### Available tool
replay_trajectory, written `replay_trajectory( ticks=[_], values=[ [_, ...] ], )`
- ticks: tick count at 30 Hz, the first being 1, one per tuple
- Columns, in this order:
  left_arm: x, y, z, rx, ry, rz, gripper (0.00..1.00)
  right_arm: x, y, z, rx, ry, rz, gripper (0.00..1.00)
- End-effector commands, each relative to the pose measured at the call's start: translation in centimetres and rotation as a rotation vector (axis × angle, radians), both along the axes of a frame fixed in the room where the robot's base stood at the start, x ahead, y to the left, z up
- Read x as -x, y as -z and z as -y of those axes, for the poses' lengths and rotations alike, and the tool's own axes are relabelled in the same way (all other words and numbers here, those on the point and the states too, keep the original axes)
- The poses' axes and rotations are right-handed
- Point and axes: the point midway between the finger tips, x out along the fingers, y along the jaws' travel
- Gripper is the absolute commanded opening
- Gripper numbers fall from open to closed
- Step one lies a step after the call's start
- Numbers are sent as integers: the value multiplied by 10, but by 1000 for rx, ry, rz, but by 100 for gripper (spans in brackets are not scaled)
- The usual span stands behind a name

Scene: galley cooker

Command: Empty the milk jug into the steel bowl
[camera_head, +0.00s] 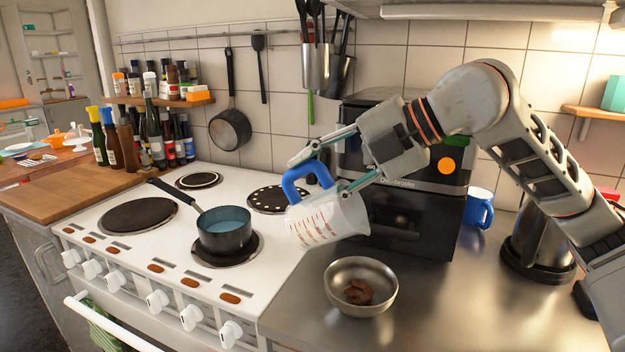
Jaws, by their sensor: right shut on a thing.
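The milk jug (325,222) is a clear measuring jug with red markings and a blue handle (296,178). My right gripper (318,172) is shut on it at the handle and holds it in the air. The jug is tilted, above and slightly left of the steel bowl (385,302). The steel bowl stands on the metal worktop and holds a brown lump (358,291). No stream from the jug shows, and I cannot tell how much milk is in it. My left gripper is not in view.
A dark saucepan (224,232) with bluish liquid stands on the white cooker (120,262) left of the jug. A black oven (412,215) is behind the bowl. A blue mug (479,208) and a kettle (537,245) stand at right. The worktop right of the bowl is clear.

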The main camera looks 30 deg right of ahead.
Motion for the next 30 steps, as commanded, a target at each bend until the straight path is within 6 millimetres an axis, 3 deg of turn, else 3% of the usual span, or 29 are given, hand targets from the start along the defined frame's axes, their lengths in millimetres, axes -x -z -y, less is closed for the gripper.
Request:
replay_trajectory(
  ticks=[8, 16, 18, 30],
  values=[
    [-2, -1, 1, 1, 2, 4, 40, 0, -2, 0, -1, 0, 3, 10],
    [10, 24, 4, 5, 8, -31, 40, 0, 12, 6, -38, 31, 41, 10],
    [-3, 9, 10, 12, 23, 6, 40, 0, 16, 8, -56, 44, 60, 10],
    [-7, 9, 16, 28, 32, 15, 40, 7, 12, 17, -130, 99, 158, 10]
  ],
)
